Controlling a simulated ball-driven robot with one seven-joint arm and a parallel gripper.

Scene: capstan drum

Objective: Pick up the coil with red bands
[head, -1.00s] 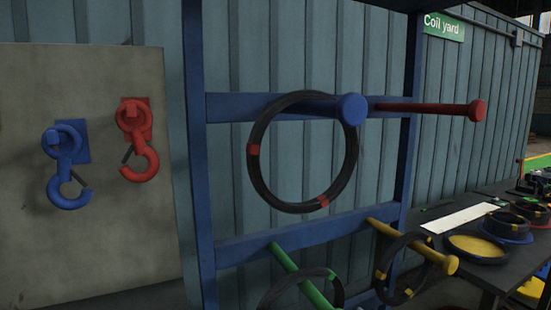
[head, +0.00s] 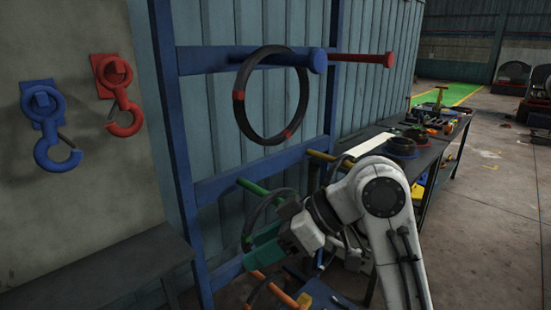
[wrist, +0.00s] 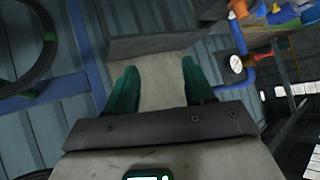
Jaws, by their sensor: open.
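The coil with red bands (head: 239,95) is a black ring hanging on the upper blue peg (head: 318,60) of the blue rack in the head view. Two red bands show on it. My gripper (head: 262,248) has teal fingers and is below the coil, apart from it, in front of the lower pegs. In the wrist view my gripper (wrist: 160,85) is open, its two fingers spread with nothing between them. I cannot make out the red-banded coil in the wrist view.
A red peg (head: 375,59) sits right of the blue one, empty. A green peg (head: 252,187) and a yellow peg (head: 330,157) are lower. Blue (head: 46,125) and red (head: 119,95) hooks hang at left. A cluttered table (head: 425,150) stands behind my arm.

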